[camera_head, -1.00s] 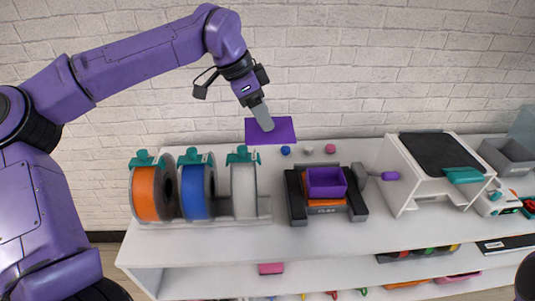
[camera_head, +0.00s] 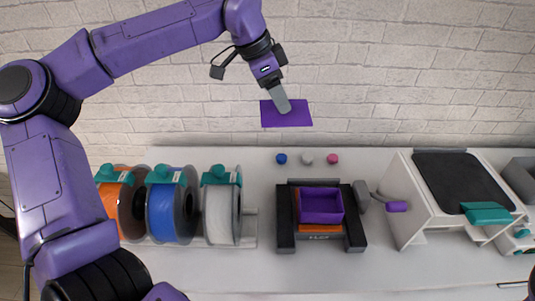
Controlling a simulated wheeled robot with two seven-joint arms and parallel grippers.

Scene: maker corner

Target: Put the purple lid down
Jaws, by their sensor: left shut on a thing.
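The purple lid (camera_head: 298,119) is a thin flat plate, held up in front of the white brick wall above the back of the bench. My left gripper (camera_head: 282,104) is shut on it. An open purple box (camera_head: 321,206) sits on an orange piece in a dark grey vise (camera_head: 286,222) on the bench, below and a little right of the lid. The lid is well apart from the box. My right gripper does not show; only a dark bit is at the right edge.
Orange, blue (camera_head: 170,211) and white (camera_head: 220,214) spools stand at the left. Blue, white and pink balls (camera_head: 332,158) lie behind the vise. A white machine (camera_head: 455,200) with a dark top stands right. Bare white bench (camera_head: 270,270) lies in front.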

